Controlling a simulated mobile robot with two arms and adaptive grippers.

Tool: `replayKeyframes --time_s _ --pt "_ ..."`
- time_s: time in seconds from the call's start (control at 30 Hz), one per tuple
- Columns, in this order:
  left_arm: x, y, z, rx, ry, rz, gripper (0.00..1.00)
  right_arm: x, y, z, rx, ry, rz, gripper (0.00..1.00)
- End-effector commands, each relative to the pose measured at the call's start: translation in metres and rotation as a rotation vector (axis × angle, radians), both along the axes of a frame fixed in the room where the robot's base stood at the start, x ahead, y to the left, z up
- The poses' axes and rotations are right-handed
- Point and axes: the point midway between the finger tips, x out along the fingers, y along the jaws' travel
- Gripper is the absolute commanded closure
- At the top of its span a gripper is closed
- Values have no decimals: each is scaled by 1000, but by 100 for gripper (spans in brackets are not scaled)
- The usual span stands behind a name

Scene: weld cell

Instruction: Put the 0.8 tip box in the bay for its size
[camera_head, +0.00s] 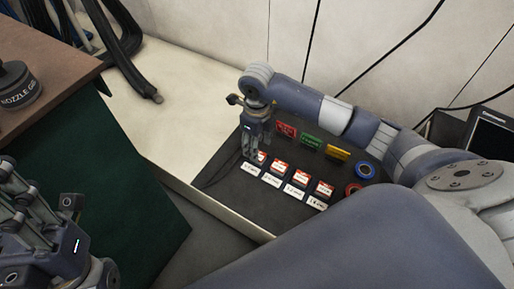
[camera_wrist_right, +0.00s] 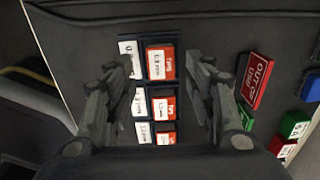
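Several small red-and-white tip boxes sit in a row of bays on the dark panel, each with a white size card in front. The box at the left end (camera_head: 262,156) is partly behind my right gripper (camera_head: 253,155). In the right wrist view a red-and-white box (camera_wrist_right: 162,63) lies between the fingertips of my right gripper (camera_wrist_right: 166,75), with gaps on both sides. The gripper is open and above it. The size print is too small to read surely, so I cannot tell which box is 0.8. My left gripper (camera_head: 35,215) is at the lower left, away from the boxes.
Red (camera_head: 286,129), green (camera_head: 311,141) and yellow (camera_head: 338,153) signs stand behind the row. The dark panel (camera_head: 225,182) is bare at the left. A brown-topped bench (camera_head: 50,65) stands at the far left.

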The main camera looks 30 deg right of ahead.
Motion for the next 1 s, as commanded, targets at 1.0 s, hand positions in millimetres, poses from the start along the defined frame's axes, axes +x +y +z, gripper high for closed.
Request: replayKeyframes --time_s 1.0 --pt "-2 0 23 -4 10 -2 60 1 0 75 0 -2 -2 51"
